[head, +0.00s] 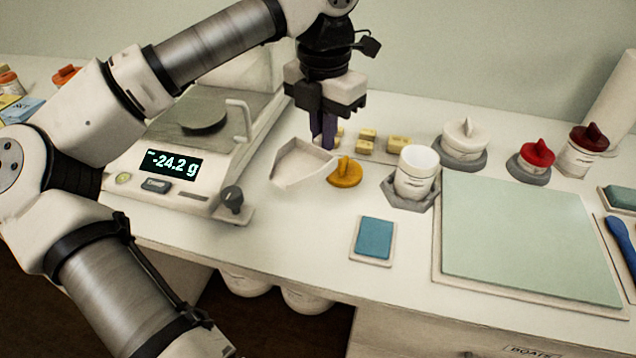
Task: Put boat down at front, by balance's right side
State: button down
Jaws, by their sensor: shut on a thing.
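The boat (303,164) is a pale, shallow, open-topped weighing dish with a pointed end. It shows just right of the balance, toward the middle of the counter. My gripper (323,138) points down, with its dark fingers shut on the boat's far edge. I cannot tell whether the boat touches the counter or hangs slightly above it. The balance (190,193) stands at the left with a round grey pan (203,114). Its display (173,163) reads -24.2 g. A dark knob (231,199) is at its front right corner.
A white cup (415,172) stands in a grey holder, with small yellow blocks (366,140) behind. A blue pad (374,239) and green mat (520,235) lie rightward. Bare counter (295,225) lies in front of the boat.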

aim_at(322, 198)
notch_tip(322, 198, down, 11)
jog(key=shift+p, duration=0.55)
jog(key=shift+f, duration=0.15)
jog(key=c, duration=2)
grip_release()
jog(key=shift+b, duration=0.3)
jog(key=o, duration=0.5)
jog(key=shift+c, duration=0.2)
notch_tip(322, 198, up, 12)
jog(key=shift+r+b, duration=0.2)
jog(key=shift+b, duration=0.1)
